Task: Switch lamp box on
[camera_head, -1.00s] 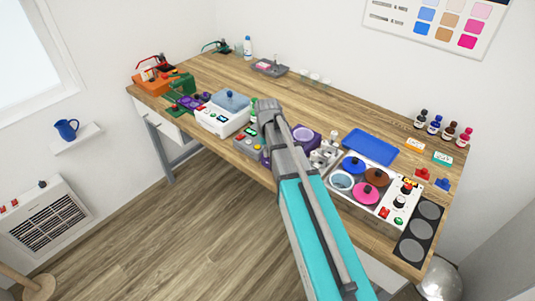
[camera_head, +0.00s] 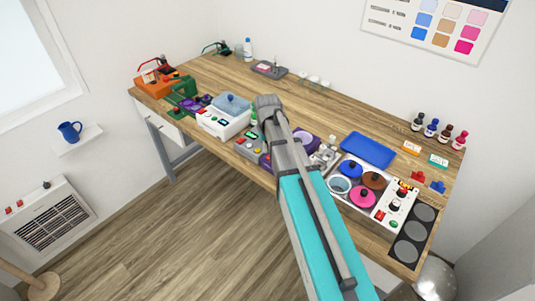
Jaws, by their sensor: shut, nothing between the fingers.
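I cannot surely tell which item is the lamp box. A grey box (camera_head: 249,147) with a green display and small coloured buttons sits at the bench's front edge, just left of my arm, which hides part of its right side. A white control panel (camera_head: 393,212) with a black knob, a red switch and a green button stands at the right, beside several round lids. Whether any lamp is lit is too small to tell. My arm reaches up across the middle of the picture. My gripper's fingers do not show; they seem hidden behind the arm's far end.
The wooden bench (camera_head: 300,107) is clear along its middle. A white box with a blue-grey lid (camera_head: 222,117) stands left of the grey box. A blue tray (camera_head: 368,150) lies behind the lids. Several small bottles stand at the back right. The floor in front is open.

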